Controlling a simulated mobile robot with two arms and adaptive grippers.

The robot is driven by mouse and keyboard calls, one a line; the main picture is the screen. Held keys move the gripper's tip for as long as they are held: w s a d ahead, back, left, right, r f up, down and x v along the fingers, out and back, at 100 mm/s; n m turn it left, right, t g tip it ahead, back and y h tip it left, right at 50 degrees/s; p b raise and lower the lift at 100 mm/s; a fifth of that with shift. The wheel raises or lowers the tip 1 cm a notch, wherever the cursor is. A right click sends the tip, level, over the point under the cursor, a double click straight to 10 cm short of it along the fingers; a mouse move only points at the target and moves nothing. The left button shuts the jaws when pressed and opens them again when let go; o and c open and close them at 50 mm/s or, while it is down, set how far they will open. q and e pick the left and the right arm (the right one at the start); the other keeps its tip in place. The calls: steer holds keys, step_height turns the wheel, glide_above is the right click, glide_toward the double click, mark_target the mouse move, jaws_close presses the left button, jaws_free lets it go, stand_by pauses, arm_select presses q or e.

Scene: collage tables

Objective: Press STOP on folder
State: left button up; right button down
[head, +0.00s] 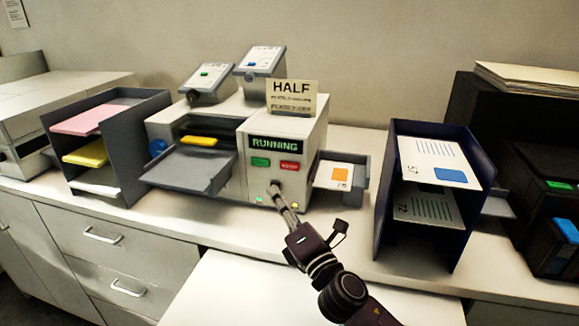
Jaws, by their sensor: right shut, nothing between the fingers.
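The folder (312,125) is a light grey machine on the counter. Its display (276,145) reads RUNNING. Below the display are a green button (260,162) and a red button (290,166); their labels are too small to read surely. My right gripper (275,188) is shut and empty. Its tips are in front of the folder's front panel, just below the two buttons; I cannot tell whether they touch it. My left gripper is not in view.
A HALF sign (292,97) stands on the folder. A side tray (340,176) holds a card. A grey paper rack (122,152) stands left, a dark blue rack (389,200) right. Black machines (550,215) stand far right. The counter's front strip is clear.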

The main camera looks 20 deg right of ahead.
steer(key=b, duration=0.1)
glide_toward(283, 164)
steer(key=w+a+r, duration=0.1)
steer(key=w+a, duration=0.2)
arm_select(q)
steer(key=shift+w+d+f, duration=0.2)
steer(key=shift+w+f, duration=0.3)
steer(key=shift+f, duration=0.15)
arm_select(e)
steer(key=shift+w+d+r, duration=0.1)
steer(key=shift+w+d, duration=0.15)
steer(key=shift+w, duration=0.25)
steer(key=shift+w+d+r, duration=0.1)
steer(key=shift+w+d, duration=0.15)
steer(key=shift+w, duration=0.2)
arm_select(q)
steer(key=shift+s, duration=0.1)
arm_select(e)
steer(key=shift+w+d, duration=0.1)
steer(key=shift+w+d, duration=0.15)
steer(key=shift+w, duration=0.1)
